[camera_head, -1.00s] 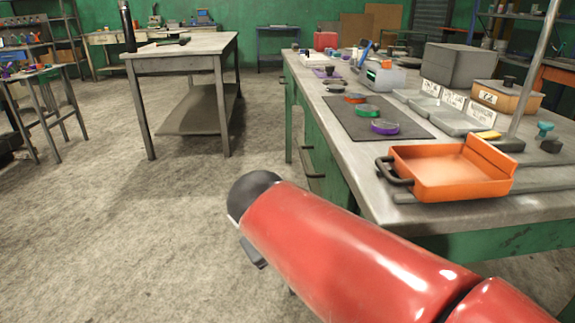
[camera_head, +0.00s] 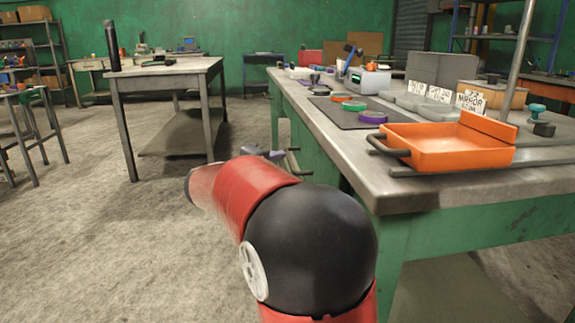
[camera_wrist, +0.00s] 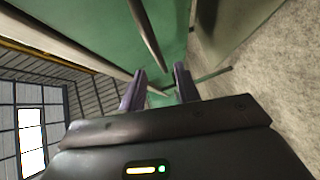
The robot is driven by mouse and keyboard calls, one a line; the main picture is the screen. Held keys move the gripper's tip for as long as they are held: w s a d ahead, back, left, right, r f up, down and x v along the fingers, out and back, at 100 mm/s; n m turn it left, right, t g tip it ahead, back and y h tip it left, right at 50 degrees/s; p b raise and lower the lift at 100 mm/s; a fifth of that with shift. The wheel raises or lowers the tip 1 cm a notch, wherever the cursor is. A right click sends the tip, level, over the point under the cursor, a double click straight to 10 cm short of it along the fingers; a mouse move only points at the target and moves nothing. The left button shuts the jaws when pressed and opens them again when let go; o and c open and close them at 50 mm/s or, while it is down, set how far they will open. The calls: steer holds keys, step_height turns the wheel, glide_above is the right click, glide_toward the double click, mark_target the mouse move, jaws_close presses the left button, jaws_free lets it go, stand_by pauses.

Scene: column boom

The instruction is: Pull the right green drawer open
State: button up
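The green workbench side with the drawers (camera_head: 318,160) is seen edge-on in the head view, under the grey top. A dark bar handle (camera_head: 293,162) stands out from it. My gripper (camera_head: 277,154) is small beside this handle, partly hidden by my red arm. In the wrist view, my gripper (camera_wrist: 159,70) is open, with its two fingers apart. A bar handle (camera_wrist: 148,38) runs down in front of a green face (camera_wrist: 175,28) and its lower end lies between the fingertips in the picture. I cannot tell whether the fingers touch it. The drawer looks shut.
The workbench top (camera_head: 430,190) carries an orange tray (camera_head: 445,148) near its front corner, a dark mat (camera_head: 340,112) with coloured rings, and signs. A second table (camera_head: 165,78) stands to the left. The concrete floor (camera_head: 100,230) between is clear.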

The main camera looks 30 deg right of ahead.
mark_target(289, 158)
steer(key=x, duration=0.6)
steer(key=shift+d, duration=0.1)
steer(key=shift+c, duration=0.2)
jaws_close()
